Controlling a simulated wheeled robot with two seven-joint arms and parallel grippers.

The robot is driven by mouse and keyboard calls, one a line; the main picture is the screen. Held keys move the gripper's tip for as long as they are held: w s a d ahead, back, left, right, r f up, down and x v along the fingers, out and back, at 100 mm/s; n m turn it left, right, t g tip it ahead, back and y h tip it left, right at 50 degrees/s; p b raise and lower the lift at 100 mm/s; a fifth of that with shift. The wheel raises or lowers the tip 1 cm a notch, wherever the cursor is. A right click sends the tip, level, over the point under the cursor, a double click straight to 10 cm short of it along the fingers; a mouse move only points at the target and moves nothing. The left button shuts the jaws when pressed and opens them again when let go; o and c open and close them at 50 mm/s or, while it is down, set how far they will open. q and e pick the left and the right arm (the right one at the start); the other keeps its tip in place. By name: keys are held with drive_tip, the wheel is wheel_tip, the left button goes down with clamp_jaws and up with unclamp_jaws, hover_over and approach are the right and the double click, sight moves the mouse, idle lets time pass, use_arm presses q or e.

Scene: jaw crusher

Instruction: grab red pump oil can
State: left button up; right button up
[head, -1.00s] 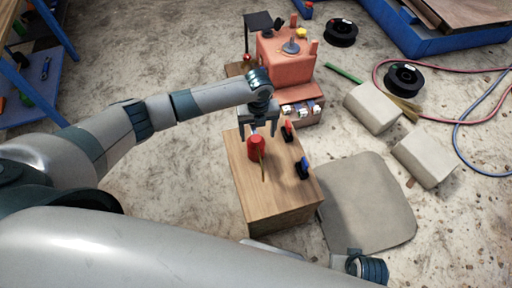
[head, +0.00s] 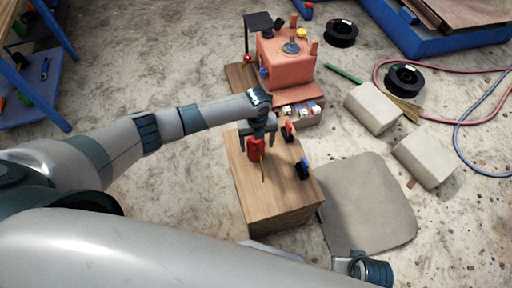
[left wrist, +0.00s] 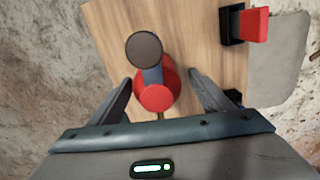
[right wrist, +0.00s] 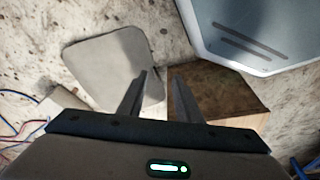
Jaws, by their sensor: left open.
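The red pump oil can (head: 255,152) stands on the wooden box (head: 268,205). In the left wrist view the can (left wrist: 163,92) shows from above, with a dark round top and a red body. My left gripper (head: 258,148) is over the can. In the left wrist view its two fingers (left wrist: 158,97) are open, one on each side of the can, with gaps between. My right gripper (right wrist: 158,85) is open and empty in the right wrist view, away from the can. In the head view only part of my right wrist shows at the bottom.
Red- and blue-handled black holders (head: 302,169) stand on the box's right side. A red crusher machine (head: 286,60) stands behind. A grey mat (head: 368,205) and pale blocks (head: 372,108) lie to the right. Bare floor is free left of the box.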

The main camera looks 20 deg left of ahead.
sight(256, 149)
use_arm(q)
wheel_tip(256, 149, down, 4)
drive_tip(key=shift+s+a+r, duration=0.1)
drive_tip(key=shift+a, duration=0.05)
use_arm(e)
drive_tip(key=shift+w+r, duration=0.35)
drive_tip(key=shift+r, duration=0.55)
drive_tip(key=shift+s, duration=0.1)
use_arm(q)
drive_tip(key=c, duration=1.4)
use_arm(e)
drive_tip(key=shift+s+f, duration=0.25)
drive_tip(key=shift+f, duration=0.05)
